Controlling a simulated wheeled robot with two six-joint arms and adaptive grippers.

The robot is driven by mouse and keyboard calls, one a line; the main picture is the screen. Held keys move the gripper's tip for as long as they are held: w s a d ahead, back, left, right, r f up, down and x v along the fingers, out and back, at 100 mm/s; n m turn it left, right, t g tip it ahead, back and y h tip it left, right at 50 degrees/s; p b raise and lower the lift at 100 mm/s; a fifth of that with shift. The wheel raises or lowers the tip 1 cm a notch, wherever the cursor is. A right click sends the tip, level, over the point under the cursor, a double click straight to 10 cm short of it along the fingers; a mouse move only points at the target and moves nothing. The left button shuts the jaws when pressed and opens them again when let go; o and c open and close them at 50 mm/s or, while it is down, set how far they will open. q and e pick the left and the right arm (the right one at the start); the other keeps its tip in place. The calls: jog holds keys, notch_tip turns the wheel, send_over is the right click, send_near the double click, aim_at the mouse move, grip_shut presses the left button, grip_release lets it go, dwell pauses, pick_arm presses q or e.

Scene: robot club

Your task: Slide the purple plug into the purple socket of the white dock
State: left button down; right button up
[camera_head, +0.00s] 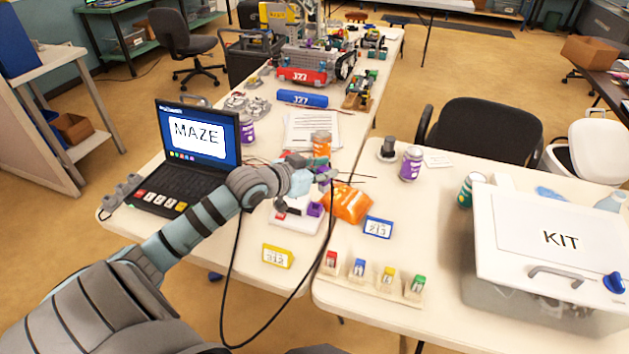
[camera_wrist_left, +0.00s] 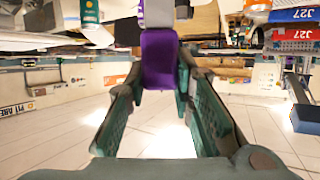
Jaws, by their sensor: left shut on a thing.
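The white dock (camera_head: 290,222) lies on the left table, just in front of my left gripper (camera_head: 322,178). A purple socket block (camera_head: 315,209) shows at its right side, and a red mark at its left. My left gripper is above and behind the socket in the head view. In the left wrist view its fingers (camera_wrist_left: 160,82) are shut on the purple plug (camera_wrist_left: 160,58), with a grey end pointing away. The plug is apart from the socket; its alignment cannot be told. The arm partly hides the dock's far side. My right gripper is not in view.
An orange packet (camera_head: 347,203) lies right beside the dock. A black cable (camera_head: 236,262) loops down past the table's front edge. A laptop (camera_head: 197,150) stands left, yellow and blue number signs (camera_head: 277,256) (camera_head: 378,227) in front and right, and a KIT box (camera_head: 545,255) far right.

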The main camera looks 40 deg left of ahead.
pick_arm(q)
jog(key=w+a+f+n+y+b, duration=0.2)
jog(key=f+y+b, duration=0.1)
jog(key=f, duration=0.3)
jog(key=w+a+f+n+y+b, duration=0.2)
jog(key=a+f+n+y+b, duration=0.1)
jog(key=f, duration=0.3)
jog(key=shift+a+f+g, duration=0.25)
jog(key=shift+a+g, duration=0.05)
jog(key=shift+a, duration=0.05)
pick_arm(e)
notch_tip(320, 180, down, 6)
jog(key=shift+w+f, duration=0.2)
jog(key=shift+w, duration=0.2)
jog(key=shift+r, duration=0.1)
pick_arm(q)
jog(key=shift+f+p, duration=0.15)
jog(key=shift+p, duration=0.65)
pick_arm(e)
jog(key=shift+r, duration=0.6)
pick_arm(q)
jog(key=shift+f, duration=0.2)
jog(key=shift+f, duration=0.4)
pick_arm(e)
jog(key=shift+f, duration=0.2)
pick_arm(q)
jog(key=shift+f+b, duration=0.15)
jog(key=shift+b, duration=0.2)
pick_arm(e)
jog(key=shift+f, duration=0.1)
